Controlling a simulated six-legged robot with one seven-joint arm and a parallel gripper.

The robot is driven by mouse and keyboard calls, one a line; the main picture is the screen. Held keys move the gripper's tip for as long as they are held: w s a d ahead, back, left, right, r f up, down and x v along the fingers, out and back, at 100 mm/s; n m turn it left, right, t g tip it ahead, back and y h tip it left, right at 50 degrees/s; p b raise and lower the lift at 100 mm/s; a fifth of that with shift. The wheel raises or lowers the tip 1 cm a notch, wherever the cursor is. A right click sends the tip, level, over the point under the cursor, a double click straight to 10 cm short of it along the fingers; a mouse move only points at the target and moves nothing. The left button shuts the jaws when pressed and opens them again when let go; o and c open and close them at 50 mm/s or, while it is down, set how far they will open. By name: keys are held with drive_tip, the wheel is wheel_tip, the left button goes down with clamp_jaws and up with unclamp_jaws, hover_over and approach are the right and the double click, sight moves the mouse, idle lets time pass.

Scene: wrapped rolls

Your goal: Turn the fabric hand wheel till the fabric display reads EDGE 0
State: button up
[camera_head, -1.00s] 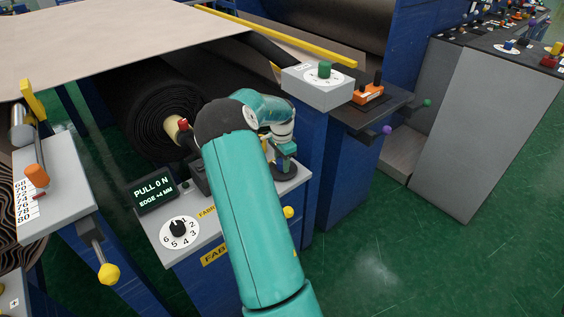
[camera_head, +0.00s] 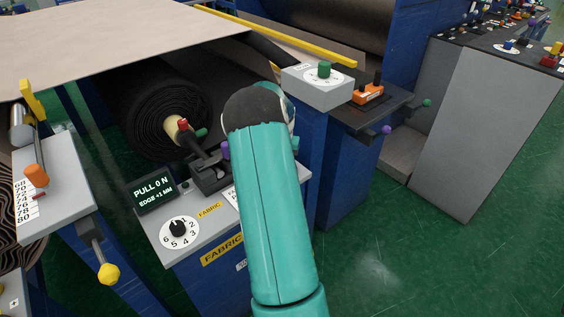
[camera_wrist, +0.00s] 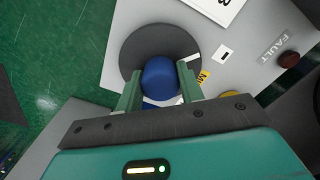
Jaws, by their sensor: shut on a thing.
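The fabric display (camera_head: 154,193) on the grey fabric panel (camera_head: 190,248) reads PULL 0 N and EDGE +1 MM. In the wrist view, the hand wheel (camera_wrist: 147,40) is a dark grey disc on a light grey panel, with a round blue knob (camera_wrist: 160,77) on it. My gripper (camera_wrist: 160,80) has its two green fingers on either side of the knob and is shut on it. In the head view my teal arm hides the wheel and the gripper.
A white dial with a black pointer (camera_head: 179,229) sits left of my arm. A black fabric roll (camera_head: 160,110) lies behind. A grey box with a green knob (camera_head: 324,70) stands at right. The wrist view shows a dark red FAULT button (camera_wrist: 289,61). Green floor is open at right.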

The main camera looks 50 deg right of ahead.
drive_tip(key=shift+n, duration=0.9)
drive_tip(key=o, duration=1)
drive_tip(key=shift+r, duration=0.15)
wheel_tip(320, 180, up, 14)
drive_tip(key=shift+f, duration=0.2)
